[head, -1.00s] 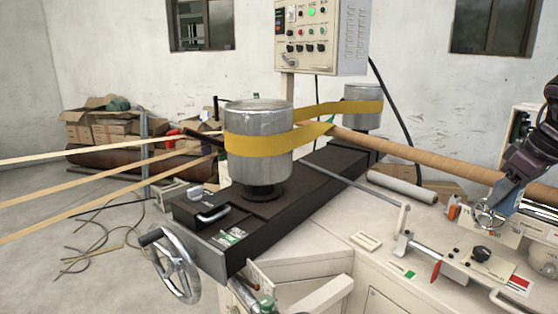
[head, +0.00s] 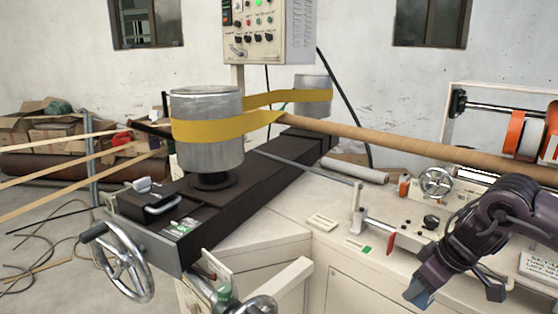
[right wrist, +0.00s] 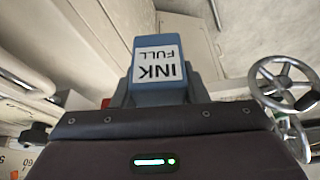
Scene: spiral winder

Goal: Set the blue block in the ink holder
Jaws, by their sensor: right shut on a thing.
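The blue block (head: 418,293) is at the lower right of the head view, at the end of my right gripper (head: 432,284). My right gripper is shut on it and holds it in front of the bench's front side. In the right wrist view the blue block (right wrist: 150,98) sticks out beyond the gripper body, with a white label reading "INK FULL" upside down. The fingers are mostly hidden in that view. I cannot make out the ink holder for certain in either view. My left gripper is not in view.
The cream bench (head: 300,262) runs along the right, with a red-handled lever (head: 391,243) and a small handwheel (head: 436,182) on it. A brown paper tube (head: 400,147) crosses above. A larger handwheel (head: 125,262) stands at lower left.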

